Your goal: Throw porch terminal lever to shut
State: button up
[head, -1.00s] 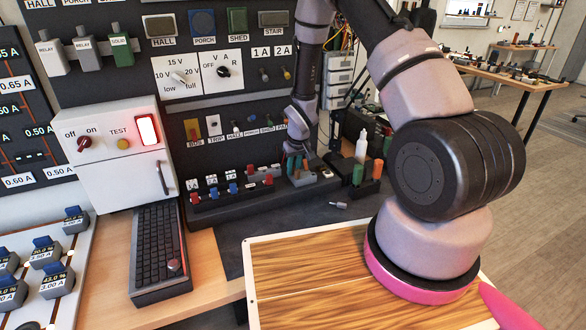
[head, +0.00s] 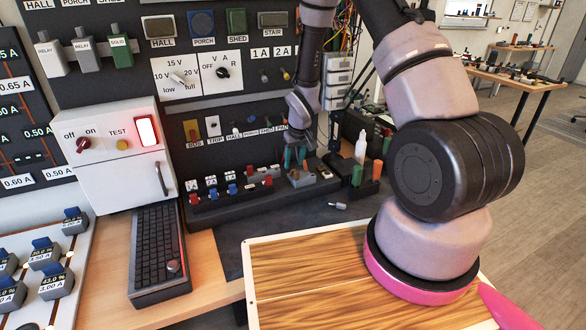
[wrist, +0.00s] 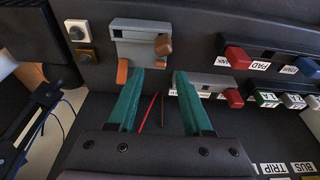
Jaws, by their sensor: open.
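My gripper (head: 295,158) has two teal fingers and is open with nothing between them. It hangs over the dark ledge at the foot of the wall. In the wrist view, the gripper (wrist: 165,76) faces a grey terminal block (wrist: 144,29). The block has an orange lever (wrist: 122,72) and a brown-knobbed lever (wrist: 163,45). The brown knob lies just beyond the fingertips, apparently untouched. In the head view the grey block (head: 302,181) sits just below the fingers. I cannot read a porch label on it; a PORCH plate (head: 204,41) shows higher on the wall.
A row of red and blue levers (head: 232,187) stands left of the gripper. A white bottle (head: 360,147) and green and orange pieces (head: 357,174) stand to the right. A wooden board (head: 300,275) lies in front.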

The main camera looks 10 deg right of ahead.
jog(key=v, duration=0.6)
jog(key=shift+r, duration=0.1)
jog(key=shift+r, duration=0.1)
jog(key=s+d+r+m+t, duration=0.1)
jog(key=s+d+r, duration=0.15)
jog(key=r, duration=0.55)
jog(key=s+d+r+m, duration=0.1)
jog(key=s+r, duration=0.2)
jog(key=r, duration=0.5)
jog(key=s+d+r+m+t, duration=0.1)
jog(key=s+r, duration=0.1)
jog(key=r, duration=0.7)
jog(key=s+r+m+t, duration=0.1)
jog(key=s+r, duration=0.5)
jog(key=s, duration=0.3)
jog(key=s+r+m+t+y, duration=0.1)
jog(key=s+r+m, duration=0.1)
jog(key=s+r, duration=0.4)
jog(key=s, duration=0.3)
jog(key=shift+d, duration=0.3)
